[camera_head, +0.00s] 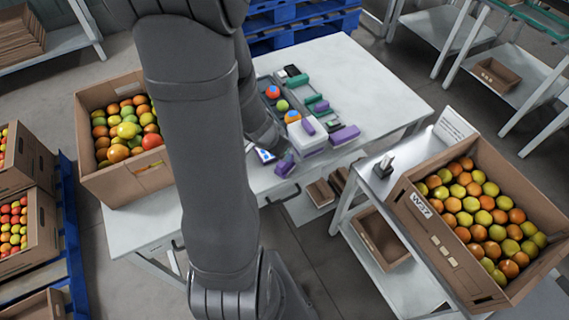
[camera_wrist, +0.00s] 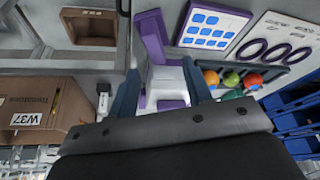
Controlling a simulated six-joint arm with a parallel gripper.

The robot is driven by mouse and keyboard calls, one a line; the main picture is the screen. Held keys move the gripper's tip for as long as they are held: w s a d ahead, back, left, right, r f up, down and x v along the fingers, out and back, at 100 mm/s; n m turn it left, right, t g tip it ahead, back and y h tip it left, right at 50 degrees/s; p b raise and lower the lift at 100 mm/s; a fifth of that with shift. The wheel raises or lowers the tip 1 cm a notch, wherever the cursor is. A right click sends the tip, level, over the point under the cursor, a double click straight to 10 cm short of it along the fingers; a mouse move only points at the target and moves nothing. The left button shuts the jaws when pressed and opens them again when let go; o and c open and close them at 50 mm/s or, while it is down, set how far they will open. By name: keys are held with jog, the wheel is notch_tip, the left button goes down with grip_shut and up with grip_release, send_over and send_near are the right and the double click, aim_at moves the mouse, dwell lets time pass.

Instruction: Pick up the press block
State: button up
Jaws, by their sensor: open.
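My gripper (camera_wrist: 163,92) is open and empty, its two dark fingers apart in the wrist view. Beyond and between them is a white box with purple parts (camera_wrist: 163,76); it also shows on the white table in the head view (camera_head: 306,144). A small purple block (camera_head: 309,126) rests on top of it. Another purple block (camera_head: 345,135) lies to its right, and a purple piece (camera_head: 285,164) is at its lower left, near the table's front edge. I cannot tell for sure which is the press block. My arm hides much of the gripper in the head view.
A tray with coloured balls (camera_wrist: 248,93) stands beside the box. A panel with blue squares (camera_wrist: 213,28) lies near it. A crate of fruit (camera_head: 406,193) stands right on a side table, with a small metal stand (camera_head: 384,166). The white table's right end (camera_head: 385,85) is clear.

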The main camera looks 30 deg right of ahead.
aim_at(285, 165)
jog(key=shift+x, duration=1.15)
jog(key=shift+s+d+f, duration=0.1)
jog(key=shift+d+f, duration=0.15)
jog(key=shift+f, duration=0.45)
jog(key=shift+s+d+f, duration=0.1)
jog(key=shift+d+f, duration=0.2)
jog(key=shift+f, duration=0.45)
jog(key=shift+x, duration=1.1)
grip_shut()
